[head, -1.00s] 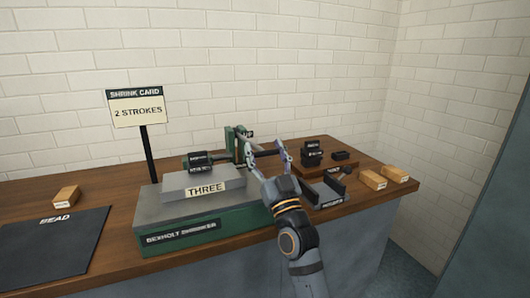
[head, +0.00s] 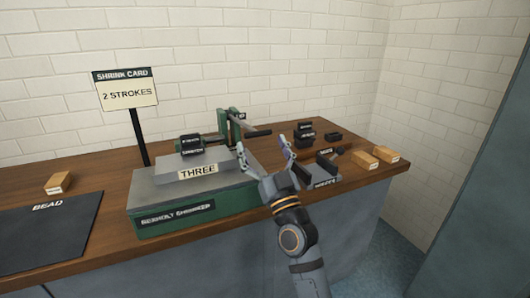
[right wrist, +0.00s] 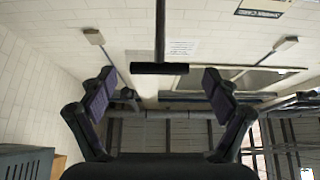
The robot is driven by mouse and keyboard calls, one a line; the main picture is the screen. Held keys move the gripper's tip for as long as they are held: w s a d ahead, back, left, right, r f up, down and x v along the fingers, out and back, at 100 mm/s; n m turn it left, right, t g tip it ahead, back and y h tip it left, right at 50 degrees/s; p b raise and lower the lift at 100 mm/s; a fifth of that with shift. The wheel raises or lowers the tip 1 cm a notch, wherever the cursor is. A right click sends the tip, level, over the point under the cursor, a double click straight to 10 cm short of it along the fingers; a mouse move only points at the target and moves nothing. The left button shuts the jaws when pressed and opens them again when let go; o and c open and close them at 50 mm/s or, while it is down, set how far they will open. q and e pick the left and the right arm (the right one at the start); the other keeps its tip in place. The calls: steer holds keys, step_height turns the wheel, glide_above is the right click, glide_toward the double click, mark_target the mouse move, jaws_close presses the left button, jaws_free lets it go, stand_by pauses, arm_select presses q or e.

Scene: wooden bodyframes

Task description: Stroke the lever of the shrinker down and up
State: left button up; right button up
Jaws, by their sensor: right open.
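The lever (head: 258,133) sticks out to the right from the post, about level, with a dark grip. My right gripper (head: 277,153) is open and empty, just in front of and below the lever's grip end, apparently apart from it. In the right wrist view a dark crossbar on a rod (right wrist: 160,68) shows between the open fingers; I cannot tell if it is the lever. My left gripper is out of view.
The shrink card (head: 127,90) reads "2 STROKES". Dark blocks (head: 191,145) sit on the shrinker; others (head: 305,132) stand at the right. A dark holder (head: 320,173) and wooden blocks (head: 363,160) lie right of my gripper. The bead mat (head: 45,228) is at left.

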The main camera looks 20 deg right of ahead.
steer(key=shift+v, duration=1.95)
